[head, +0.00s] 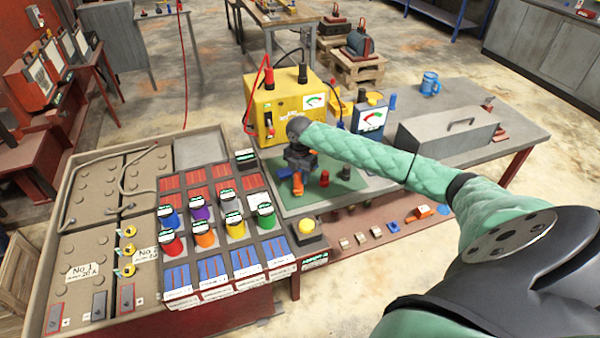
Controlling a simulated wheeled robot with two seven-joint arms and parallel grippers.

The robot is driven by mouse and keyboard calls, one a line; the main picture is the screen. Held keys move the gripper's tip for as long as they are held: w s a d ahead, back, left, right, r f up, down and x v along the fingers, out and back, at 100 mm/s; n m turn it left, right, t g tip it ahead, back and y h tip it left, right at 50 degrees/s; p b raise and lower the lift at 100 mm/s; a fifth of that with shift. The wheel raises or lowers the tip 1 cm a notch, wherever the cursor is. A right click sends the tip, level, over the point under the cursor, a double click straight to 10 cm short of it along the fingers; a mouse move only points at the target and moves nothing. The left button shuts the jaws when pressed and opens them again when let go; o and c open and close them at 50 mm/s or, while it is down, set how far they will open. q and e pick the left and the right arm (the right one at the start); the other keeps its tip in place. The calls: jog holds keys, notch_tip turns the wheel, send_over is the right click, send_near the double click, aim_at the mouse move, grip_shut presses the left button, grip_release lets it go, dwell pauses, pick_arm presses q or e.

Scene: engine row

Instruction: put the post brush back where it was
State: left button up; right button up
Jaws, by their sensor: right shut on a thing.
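My right arm reaches in from the right, and its gripper (293,181) points down over the green mat (308,199) on the bench. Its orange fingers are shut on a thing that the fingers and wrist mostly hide. I take this to be the post brush, but its shape does not show clearly. I cannot tell whether it touches the mat. A small red piece (325,178) and a dark piece (345,172) stand on the mat just right of the gripper. My left gripper is not in view.
A yellow charger (280,112) with red and black leads stands behind the mat. Coloured pots (203,235) fill a rack to the left, and a yellow button (306,227) is in front. A grey toolbox (448,132) and blue mug (429,84) are at right.

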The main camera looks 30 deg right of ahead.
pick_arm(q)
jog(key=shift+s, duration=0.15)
pick_arm(e)
jog(key=shift+f, duration=0.15)
jog(key=shift+f, duration=0.1)
jog(key=o, duration=0.8)
jog(key=shift+o, duration=0.8)
jog(key=shift+r+b, duration=0.3)
jog(key=shift+r, duration=0.1)
notch_tip(320, 180, up, 11)
jog(key=b, duration=0.5)
jog(key=shift+f, duration=0.15)
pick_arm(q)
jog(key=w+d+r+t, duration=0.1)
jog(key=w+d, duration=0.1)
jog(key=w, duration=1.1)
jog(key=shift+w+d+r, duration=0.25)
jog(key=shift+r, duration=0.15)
pick_arm(e)
jog(key=shift+r, duration=0.4)
